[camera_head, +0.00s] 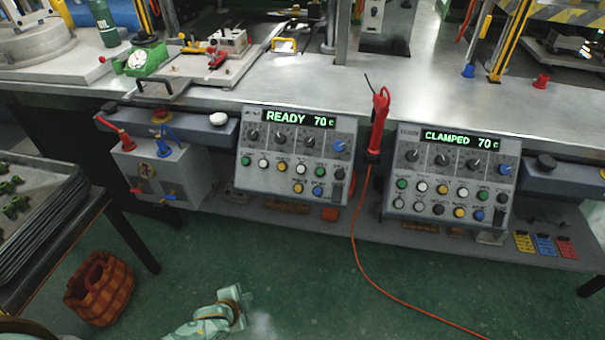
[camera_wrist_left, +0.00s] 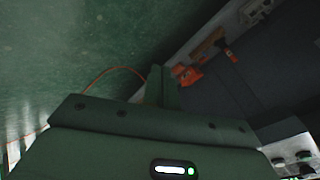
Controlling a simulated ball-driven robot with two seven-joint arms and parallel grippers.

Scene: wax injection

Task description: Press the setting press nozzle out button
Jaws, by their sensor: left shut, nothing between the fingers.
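Two grey control panels hang at the bench front. The left panel (camera_head: 251,171) reads "READY 70 C" and the right panel (camera_head: 404,190) reads "CLAMPED 70 C". Each has knobs above rows of green, white, yellow, blue and black buttons. The labels are too small to read, so I cannot tell which button is nozzle out. My left gripper (camera_head: 239,301) is shut and empty, low over the green floor, below and apart from the left panel. In the left wrist view its shut fingers (camera_wrist_left: 160,86) point toward the bench's underside. My right gripper is not in view.
A red tool (camera_head: 379,122) hangs between the panels, with an orange cable (camera_head: 363,262) running down across the floor. A lower shelf runs under the panels. Open floor surrounds my left gripper.

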